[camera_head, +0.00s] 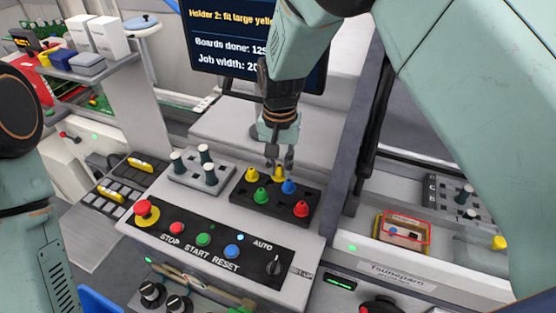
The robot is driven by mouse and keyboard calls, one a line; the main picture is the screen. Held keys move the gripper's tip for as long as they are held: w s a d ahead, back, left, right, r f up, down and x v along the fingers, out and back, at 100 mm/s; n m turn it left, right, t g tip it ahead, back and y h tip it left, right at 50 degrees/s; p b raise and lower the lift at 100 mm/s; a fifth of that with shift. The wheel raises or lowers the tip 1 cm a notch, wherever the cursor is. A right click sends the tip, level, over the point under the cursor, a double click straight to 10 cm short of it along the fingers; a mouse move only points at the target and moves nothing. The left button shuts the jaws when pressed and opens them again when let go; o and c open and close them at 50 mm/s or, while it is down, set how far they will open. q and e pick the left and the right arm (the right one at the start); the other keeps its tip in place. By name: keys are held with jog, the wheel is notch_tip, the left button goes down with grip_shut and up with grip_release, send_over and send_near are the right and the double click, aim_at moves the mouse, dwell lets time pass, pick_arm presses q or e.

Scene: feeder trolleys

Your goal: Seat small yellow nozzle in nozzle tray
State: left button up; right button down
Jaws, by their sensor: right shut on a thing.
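The black nozzle tray (277,212) sits on the light grey machine top, behind the button panel. In it stand a yellow nozzle (252,175), a green nozzle (261,196), a blue nozzle (289,187) and a red nozzle (301,209). My right gripper (279,164) points down over the tray's back edge, shut on a small yellow nozzle (279,173). I cannot tell whether this nozzle touches the tray. My left arm shows at the left edge; its gripper is out of view.
A grey holder (193,178) with several dark pegs stands left of the tray. A button panel (203,238) with a red emergency stop (146,211) lies in front. A monitor (226,50) stands behind. A red-rimmed bin (402,245) and another yellow nozzle (498,243) are at right.

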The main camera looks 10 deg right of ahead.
aim_at(283, 179)
jog(key=shift+s+d+f, duration=0.15)
jog(key=shift+d+f, duration=0.05)
jog(key=shift+d, duration=0.1)
jog(key=shift+s+d+f+b, duration=0.1)
jog(key=shift+s+f+b, duration=0.1)
jog(key=shift+f+b, duration=0.3)
jog(key=shift+w+a+f+b, duration=0.1)
jog(key=shift+a+f+b, duration=0.15)
jog(key=shift+f+b, duration=0.3)
jog(key=shift+w+a+f+b, duration=0.1)
jog(key=shift+w+f+b, duration=0.05)
jog(key=shift+f+b, duration=0.35)
jog(key=shift+d+f+b, duration=0.3)
jog(key=shift+f+b, duration=0.3)
jog(key=shift+b, duration=0.2)
jog(key=shift+a+f+b, duration=0.2)
jog(key=shift+f+b, duration=0.5)
jog(key=shift+b, duration=0.05)
jog(key=shift+f+b, duration=0.45)
jog(key=shift+f, duration=0.15)
jog(key=shift+d+f+b, duration=0.1)
jog(key=shift+f+b, duration=0.75)
jog(key=shift+b, duration=0.05)
jog(key=shift+f, duration=0.9)
